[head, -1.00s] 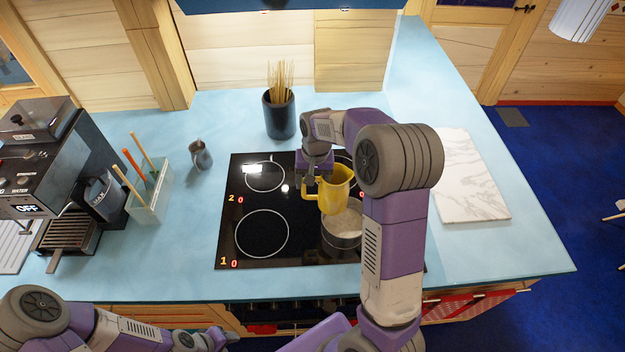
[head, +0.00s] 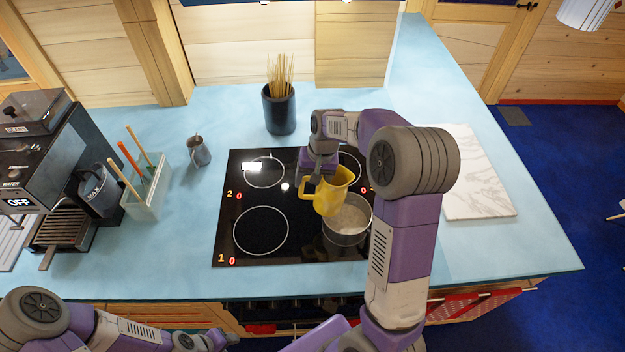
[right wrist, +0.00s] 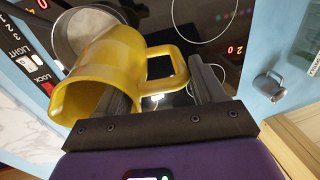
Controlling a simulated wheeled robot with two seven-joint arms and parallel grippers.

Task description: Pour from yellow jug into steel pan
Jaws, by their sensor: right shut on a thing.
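The yellow jug (head: 332,194) is held in the air over the left edge of the steel pan (head: 346,237), tilted with its mouth toward the right. The pan stands on the front right of the hob; its inside looks pale, and I cannot tell its contents. No stream shows. My left gripper does not show clearly.
The black hob (head: 262,205) is otherwise clear. A dark utensil pot (head: 279,112) stands behind it and a small metal pitcher (head: 199,152) to its left. A utensil box (head: 150,195) and coffee machine (head: 40,165) are further left. A marble board (head: 475,175) lies right.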

